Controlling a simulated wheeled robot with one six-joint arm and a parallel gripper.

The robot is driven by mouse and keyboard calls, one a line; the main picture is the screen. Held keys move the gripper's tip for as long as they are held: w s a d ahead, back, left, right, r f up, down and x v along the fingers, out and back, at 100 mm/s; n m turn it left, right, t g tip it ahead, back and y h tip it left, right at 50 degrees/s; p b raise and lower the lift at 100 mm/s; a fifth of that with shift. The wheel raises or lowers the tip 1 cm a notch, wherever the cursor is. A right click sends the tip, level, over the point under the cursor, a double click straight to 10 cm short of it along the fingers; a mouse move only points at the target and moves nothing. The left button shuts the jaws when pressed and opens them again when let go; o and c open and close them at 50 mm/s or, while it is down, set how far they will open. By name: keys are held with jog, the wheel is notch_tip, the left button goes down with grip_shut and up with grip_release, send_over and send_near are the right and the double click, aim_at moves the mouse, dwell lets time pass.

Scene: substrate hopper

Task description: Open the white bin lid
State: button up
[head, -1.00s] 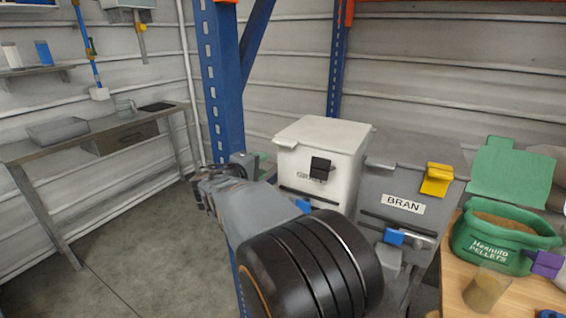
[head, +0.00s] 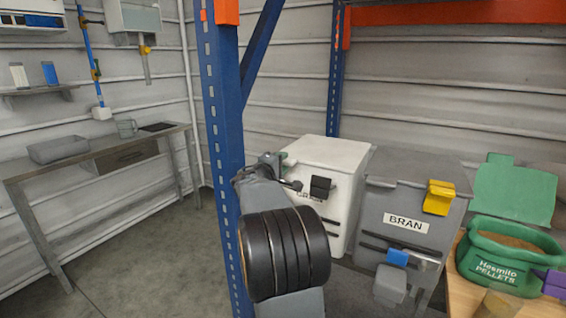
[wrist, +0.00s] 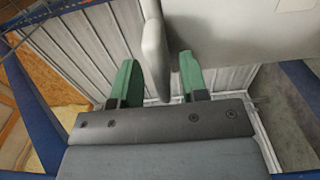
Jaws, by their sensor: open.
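The white bin (head: 338,154) stands at the centre right of the head view, its lid down and a black latch (head: 320,187) on its front. My gripper is at the bin's left front corner in the head view, where my arm hides part of the bin's front. In the wrist view my gripper (wrist: 157,64) is open, with green fingertips apart. A pale lip (wrist: 154,45) projects between the fingers, beside the broad white surface of the bin (wrist: 230,35). A gap shows between the lip and the right finger; contact at the left finger is unclear.
A grey BRAN bin (head: 410,200) with a yellow latch (head: 439,197) stands close on the right. A blue rack post (head: 224,120) rises just left of my arm. A green pellet container (head: 500,262) sits on the wooden table at right. Floor at left is clear.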

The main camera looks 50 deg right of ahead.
jog(key=shift+w+d, duration=0.15)
jog(key=shift+d, duration=0.45)
grip_shut()
